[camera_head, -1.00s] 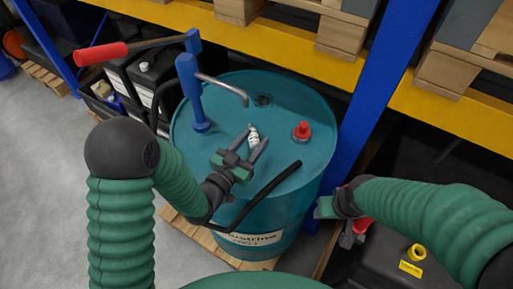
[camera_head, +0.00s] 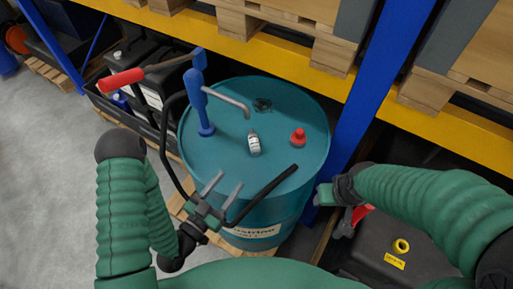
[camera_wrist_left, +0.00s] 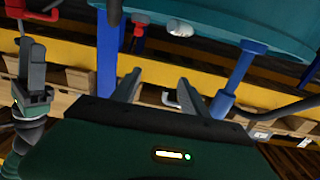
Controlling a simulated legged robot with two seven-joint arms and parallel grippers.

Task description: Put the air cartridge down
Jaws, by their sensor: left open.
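The air cartridge (camera_head: 254,143), a small pale bottle with a dark end, stands on the teal drum's top (camera_head: 225,150), between the pump spout and the front rim. It also shows in the left wrist view (camera_wrist_left: 180,24), where the scene is upside down. My left gripper (camera_head: 229,181) is open and empty at the drum's front left, apart from the cartridge and nearer to me. My right gripper (camera_head: 341,222) is right of the drum, beside something red; its fingers are partly hidden, so its state is unclear.
A blue hand pump (camera_head: 200,100) with a grey spout and red-handled lever (camera_head: 122,82) rises from the drum. A red cap (camera_head: 298,137) sits on its right. A black hose crosses the front. A blue rack post (camera_head: 365,100) stands behind right; the grey floor at left is clear.

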